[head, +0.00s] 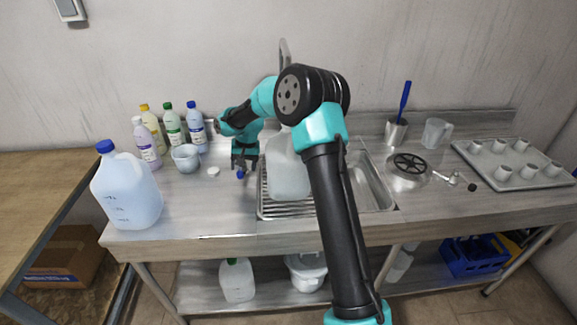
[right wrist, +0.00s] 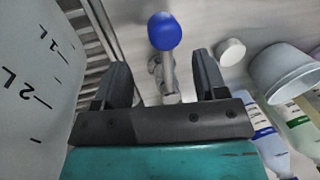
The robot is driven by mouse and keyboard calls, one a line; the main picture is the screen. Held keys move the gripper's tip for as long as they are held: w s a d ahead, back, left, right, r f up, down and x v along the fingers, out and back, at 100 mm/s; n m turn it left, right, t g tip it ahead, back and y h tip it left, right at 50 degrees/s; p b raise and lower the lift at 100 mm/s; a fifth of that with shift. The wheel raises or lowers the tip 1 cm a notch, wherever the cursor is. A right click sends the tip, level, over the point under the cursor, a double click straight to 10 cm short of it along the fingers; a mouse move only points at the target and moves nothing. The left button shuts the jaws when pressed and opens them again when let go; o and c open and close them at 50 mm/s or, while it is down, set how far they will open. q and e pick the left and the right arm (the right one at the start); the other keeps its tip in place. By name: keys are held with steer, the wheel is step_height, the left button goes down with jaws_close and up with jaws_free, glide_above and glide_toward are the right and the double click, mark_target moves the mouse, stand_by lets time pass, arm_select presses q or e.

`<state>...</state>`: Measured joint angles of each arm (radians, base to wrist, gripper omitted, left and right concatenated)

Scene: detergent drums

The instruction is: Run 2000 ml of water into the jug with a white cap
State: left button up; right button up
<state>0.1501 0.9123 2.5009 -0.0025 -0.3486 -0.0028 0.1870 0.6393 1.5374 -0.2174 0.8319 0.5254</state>
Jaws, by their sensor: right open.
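A translucent white jug (head: 289,178) stands upright on the ribbed left part of the sink. My right arm hides its top and right side, so I cannot see its mouth or water level. Its side, marked 1L and 2L, fills the left of the right wrist view (right wrist: 35,75). A white cap (head: 213,170) lies on the counter; it also shows in the right wrist view (right wrist: 231,51). My right gripper (head: 243,167) points down, open, left of the jug. A blue knob (right wrist: 164,31) on a metal stem (right wrist: 169,75) lies between and beyond its fingers. My left gripper is out of view.
A blue-capped jug (head: 128,190) stands at the counter's left end. A tap spout (head: 284,55) rises behind my arm. A tray of cups (head: 515,165) is at right.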

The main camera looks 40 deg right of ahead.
steer(key=shift+r, duration=0.1)
steer(key=shift+s+d+r, duration=0.1)
steer(key=shift+d+r, duration=0.05)
steer(key=shift+r, duration=0.55)
steer(key=shift+s+d+r, duration=0.1)
steer(key=shift+d+r, duration=0.05)
steer(key=shift+r, duration=0.6)
steer(key=shift+s+d+r, duration=0.1)
steer(key=shift+d+r, duration=0.05)
steer(key=shift+r, duration=0.55)
step_height(320, 180, up, 17)
steer(key=s+d, duration=0.2)
steer(key=d, duration=0.1)
steer(key=shift+a, duration=0.1)
